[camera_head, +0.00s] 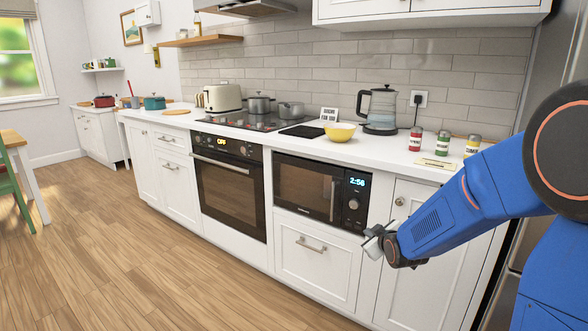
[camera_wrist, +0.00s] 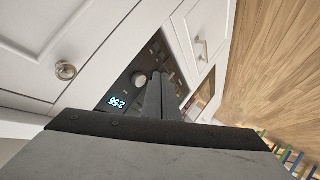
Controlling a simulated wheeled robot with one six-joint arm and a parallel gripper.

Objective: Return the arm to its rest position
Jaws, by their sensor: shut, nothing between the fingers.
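My blue arm reaches in from the right in the head view. My gripper (camera_head: 374,241) is in front of the white lower cabinets, just below the microwave (camera_head: 306,189), and holds nothing. In the wrist view my gripper (camera_wrist: 161,82) shows its fingers together, in front of the microwave's control panel (camera_wrist: 124,95) with its lit clock. Whether the fingers touch the cabinet front cannot be told; they appear apart from it.
The counter above holds a yellow bowl (camera_head: 340,132), a kettle (camera_head: 381,110), several spice jars and pots on the hob. A cabinet knob (camera_head: 399,201) and drawer handle (camera_head: 311,244) stick out near my gripper.

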